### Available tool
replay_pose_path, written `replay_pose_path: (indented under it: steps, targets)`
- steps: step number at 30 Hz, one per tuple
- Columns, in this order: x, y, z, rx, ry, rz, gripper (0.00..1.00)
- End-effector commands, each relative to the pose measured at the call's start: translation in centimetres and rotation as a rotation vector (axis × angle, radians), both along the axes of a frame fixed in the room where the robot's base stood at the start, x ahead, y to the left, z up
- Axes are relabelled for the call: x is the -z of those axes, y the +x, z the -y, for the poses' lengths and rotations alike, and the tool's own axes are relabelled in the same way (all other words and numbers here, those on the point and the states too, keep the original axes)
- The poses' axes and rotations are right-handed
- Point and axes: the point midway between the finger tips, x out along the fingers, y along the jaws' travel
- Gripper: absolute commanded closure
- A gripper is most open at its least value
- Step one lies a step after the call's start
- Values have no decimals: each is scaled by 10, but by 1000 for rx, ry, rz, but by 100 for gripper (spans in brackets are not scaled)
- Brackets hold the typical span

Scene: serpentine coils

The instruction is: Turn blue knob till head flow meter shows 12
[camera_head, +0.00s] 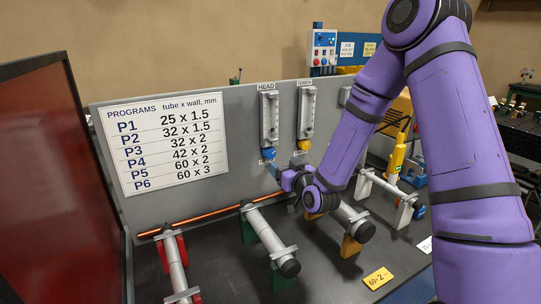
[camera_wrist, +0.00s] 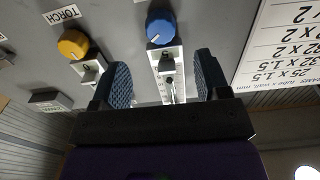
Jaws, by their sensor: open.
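The blue knob (camera_head: 268,153) sits at the foot of the HEAD flow meter (camera_head: 269,118), a clear upright tube on the grey panel. In the wrist view, which is upside down, the blue knob (camera_wrist: 161,25) shows a white pointer mark, and a small plate by it bears a figure like a 5, too small to be sure. The flow meter's tube (camera_wrist: 170,88) runs between the fingers. My gripper (camera_wrist: 162,75) is open and empty, its fingers to either side of the tube, apart from the knob. In the head view my gripper (camera_head: 274,170) is just below the knob.
The TORCH flow meter (camera_head: 306,115) with its yellow knob (camera_wrist: 73,43) stands close beside. A programs board (camera_head: 166,138) hangs left on the panel. Pipes on stands (camera_head: 268,235) lie on the dark bench below. A red screen (camera_head: 60,180) stands at the left.

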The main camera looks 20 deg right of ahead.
Motion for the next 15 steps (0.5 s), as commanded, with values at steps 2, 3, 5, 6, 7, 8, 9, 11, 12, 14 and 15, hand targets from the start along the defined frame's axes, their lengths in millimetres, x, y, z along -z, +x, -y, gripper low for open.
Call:
replay_pose_path:
  steps: [2, 3, 5, 6, 7, 8, 9, 11, 12, 14, 15]
  targets:
    - [0, 14, -3, -1, 0, 1, 31]
    - [-1, 21, -4, -1, 1, 3, 31]
    - [0, 32, -7, -1, 0, 1, 31]
    - [0, 39, -8, -1, 0, 1, 31]
    - [0, 44, -9, -1, 0, 1, 31]
    - [0, 49, -10, -1, 0, 1, 31]
    - [-1, 56, -11, -1, -1, 2, 31]
    - [0, 64, -13, -1, 0, 0, 31]
    - [0, 69, -14, 0, 0, 0, 31]
    - [0, 76, -16, -1, 0, -1, 31]
    - [0, 80, -16, -1, 0, 0, 31]
